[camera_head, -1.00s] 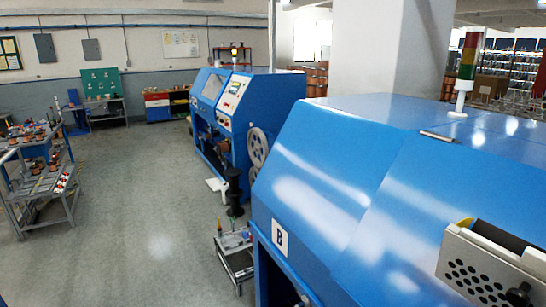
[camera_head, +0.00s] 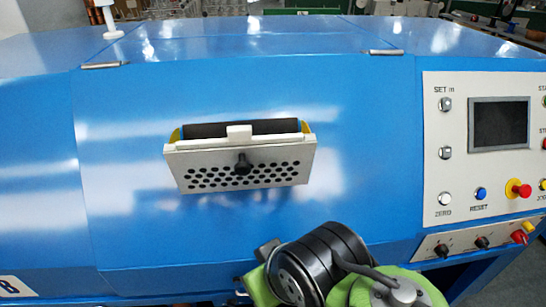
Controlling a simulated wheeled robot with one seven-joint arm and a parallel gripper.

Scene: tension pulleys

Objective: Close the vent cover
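The vent cover (camera_head: 240,168) is a pale perforated panel with a black knob (camera_head: 243,167) on its front, set in the sloped blue face of a machine. It is tilted outward at the top, with a dark gap (camera_head: 275,127) behind its upper edge and yellow side pieces at both ends. It stands open. My black and green arm end shows at the bottom of the view, below and right of the cover and apart from it. My gripper (camera_head: 266,250) seems to be the small dark part at its left; its fingers cannot be made out.
A control panel (camera_head: 484,150) with a screen, knobs and a red emergency button (camera_head: 519,188) is on the right. Two metal hinges or handles (camera_head: 102,65) sit along the hood's top edge. The blue face around the cover is clear.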

